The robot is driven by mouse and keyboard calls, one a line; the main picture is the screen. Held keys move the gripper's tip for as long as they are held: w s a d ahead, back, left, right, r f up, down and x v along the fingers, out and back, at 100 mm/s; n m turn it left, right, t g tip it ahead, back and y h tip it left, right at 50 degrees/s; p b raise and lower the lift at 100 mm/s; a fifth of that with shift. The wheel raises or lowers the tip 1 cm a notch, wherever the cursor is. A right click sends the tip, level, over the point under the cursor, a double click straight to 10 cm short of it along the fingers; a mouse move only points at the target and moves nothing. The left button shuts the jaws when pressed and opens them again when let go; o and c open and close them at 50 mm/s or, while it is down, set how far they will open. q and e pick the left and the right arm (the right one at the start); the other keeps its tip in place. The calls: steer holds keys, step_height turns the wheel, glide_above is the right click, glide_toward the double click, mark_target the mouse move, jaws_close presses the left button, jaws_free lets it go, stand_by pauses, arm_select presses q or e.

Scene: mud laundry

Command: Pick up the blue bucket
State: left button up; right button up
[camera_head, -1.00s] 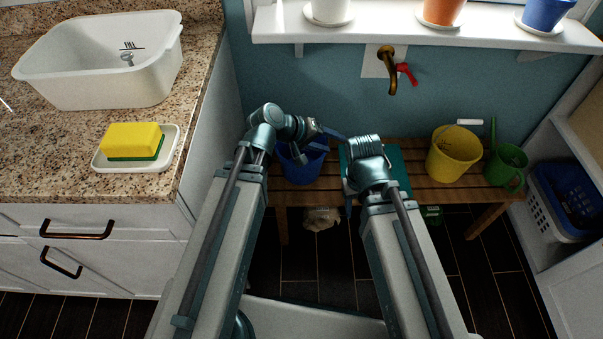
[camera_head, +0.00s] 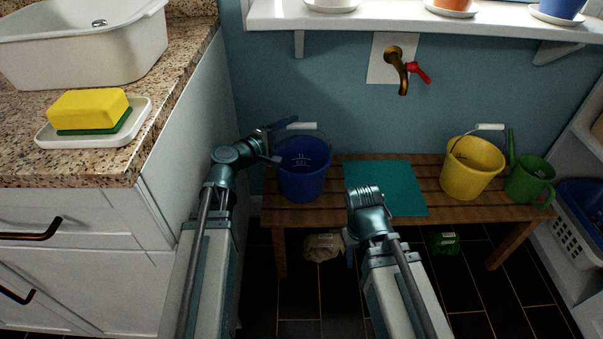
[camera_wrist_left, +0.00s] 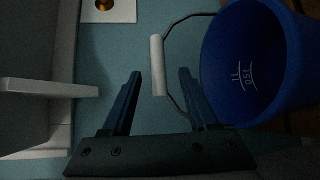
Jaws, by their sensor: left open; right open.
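The blue bucket (camera_head: 304,178) stands upright at the left end of the wooden bench, and it also shows at the right of the left wrist view (camera_wrist_left: 245,70). Its wire handle is raised, with a white grip (camera_wrist_left: 157,66). My left gripper (camera_head: 287,139) is open at the bucket's upper left. In the left wrist view the white grip appears between the left gripper's fingertips (camera_wrist_left: 160,74); I cannot tell whether it lies within their reach. My right gripper (camera_head: 350,257) points down in front of the bench, mostly hidden by its own arm.
The wooden bench (camera_head: 330,214) also holds a teal mat (camera_head: 398,178), a yellow bucket (camera_head: 470,172) and a green watering can (camera_head: 530,182). A white cabinet (camera_head: 180,130) stands close on the left. A brass tap (camera_head: 396,66) and a white shelf (camera_head: 400,18) are above.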

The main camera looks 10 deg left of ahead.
arm_select(q)
steer(key=x, duration=0.6)
steer(key=shift+w+b, duration=0.4)
steer(key=shift+d, duration=0.1)
jaws_close()
steer(key=shift+s, duration=0.1)
stand_by(1.0)
